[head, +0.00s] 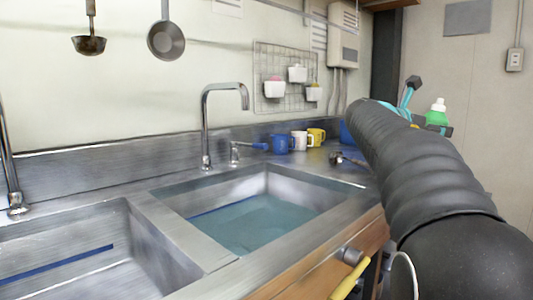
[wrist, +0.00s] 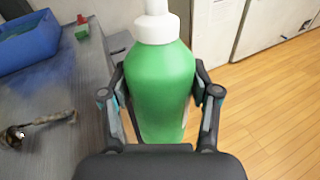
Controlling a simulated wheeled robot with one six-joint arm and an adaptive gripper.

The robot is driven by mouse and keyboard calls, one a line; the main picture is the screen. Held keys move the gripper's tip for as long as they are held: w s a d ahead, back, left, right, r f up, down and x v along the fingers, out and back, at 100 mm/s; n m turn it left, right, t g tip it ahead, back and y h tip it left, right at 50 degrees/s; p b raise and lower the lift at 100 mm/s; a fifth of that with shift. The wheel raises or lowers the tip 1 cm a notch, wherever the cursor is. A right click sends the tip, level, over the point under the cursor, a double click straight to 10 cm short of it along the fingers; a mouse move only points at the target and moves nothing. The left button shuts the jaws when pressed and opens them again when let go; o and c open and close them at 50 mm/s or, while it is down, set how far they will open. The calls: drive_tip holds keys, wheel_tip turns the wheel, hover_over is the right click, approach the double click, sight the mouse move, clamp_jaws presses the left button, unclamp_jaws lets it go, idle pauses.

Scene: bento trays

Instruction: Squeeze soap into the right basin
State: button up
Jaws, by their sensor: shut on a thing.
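A green soap bottle (wrist: 158,88) with a white cap stands between the two fingers of my gripper (wrist: 160,105) in the wrist view, and the fingers are shut on its sides. In the head view the bottle (head: 437,117) shows at the right, past my arm, which hides its lower part. The right basin (head: 262,222) is in the middle of the head view and holds bluish water. The bottle is to the right of this basin, not over it.
A tall faucet (head: 206,125) stands behind the right basin. Blue, white and yellow mugs (head: 300,141) line the back counter. The left basin (head: 70,262) is at the lower left. The wrist view shows a blue bin (wrist: 28,42), a metal tool (wrist: 40,124) and wooden floor (wrist: 270,100).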

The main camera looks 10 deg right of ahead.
drive_tip(key=w+a+f+m+t+y+p, duration=0.1)
drive_tip(key=w+a+f+y, duration=0.1)
drive_tip(key=w+a, duration=0.5)
drive_tip(key=w+a+f+y+p, duration=0.15)
drive_tip(key=w+a, duration=0.25)
drive_tip(key=a, duration=0.7)
drive_tip(key=w+a+f+m+t+y+b, duration=0.1)
drive_tip(key=a+y+b, duration=0.4)
drive_tip(key=a+y, duration=0.5)
drive_tip(key=w+a+f+m+t+y+b, duration=0.1)
drive_tip(key=a+f+m+t+y+b, duration=0.3)
drive_tip(key=a+y, duration=0.7)
drive_tip(key=m+y+b, duration=0.1)
drive_tip(key=b, duration=0.1)
drive_tip(key=shift+w+f+m+t+b, duration=0.3)
drive_tip(key=shift+w+f, duration=0.05)
drive_tip(key=shift+f, duration=0.05)
drive_tip(key=shift+a, duration=0.1)
